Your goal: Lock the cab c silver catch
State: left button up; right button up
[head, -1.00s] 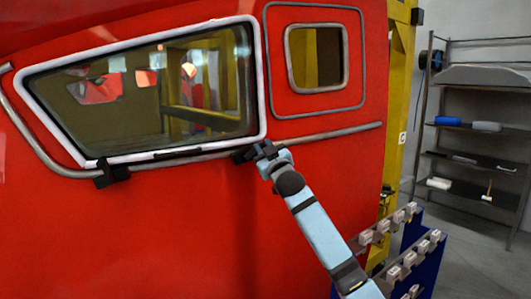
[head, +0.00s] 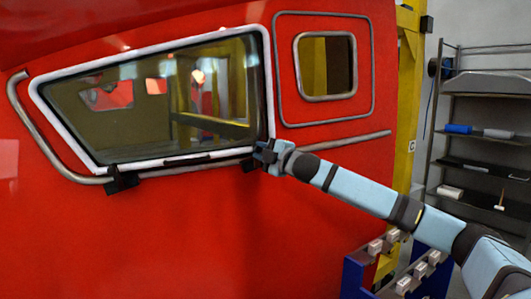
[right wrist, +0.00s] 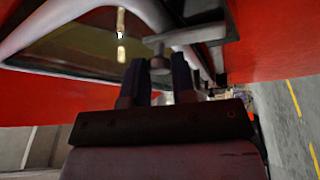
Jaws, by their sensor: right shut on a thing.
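The red cab (head: 190,230) fills the left and middle of the head view. Its long window has a white frame (head: 270,80). My right gripper (head: 262,152) is at the lower right corner of this frame, over a small dark bracket (head: 248,165). In the right wrist view the fingers of my right gripper (right wrist: 159,70) stand on either side of the small round end of the silver catch (right wrist: 198,34), shut on it. The catch's grey bar runs right from there, across the frame's edge. In the head view the gripper hides the catch. My left gripper is not in view.
A grey handrail (head: 345,140) runs along the cab side below the small square window (head: 327,66). Another dark bracket (head: 122,180) sits under the long window's left end. A blue rack with silver blocks (head: 354,278) stands at lower right, with shelves (head: 480,130) behind.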

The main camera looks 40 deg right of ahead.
jog(key=shift+w+a+n+g+y, duration=0.15)
jog(key=shift+a+n+g, duration=0.15)
jog(key=shift+n, duration=0.35)
jog(key=shift+a+n+g+y, duration=0.2)
jog(key=shift+n+g, duration=0.1)
jog(key=shift+n, duration=0.35)
jog(key=o, duration=0.9)
jog(key=shift+w+a, duration=0.1)
jog(key=s+d+b, duration=0.1)
jog(key=s+b, duration=0.5)
jog(key=s, duration=0.7)
jog(key=shift+s+d+f, duration=0.15)
jog(key=shift+s+d, duration=0.15)
jog(key=shift+s, duration=0.1)
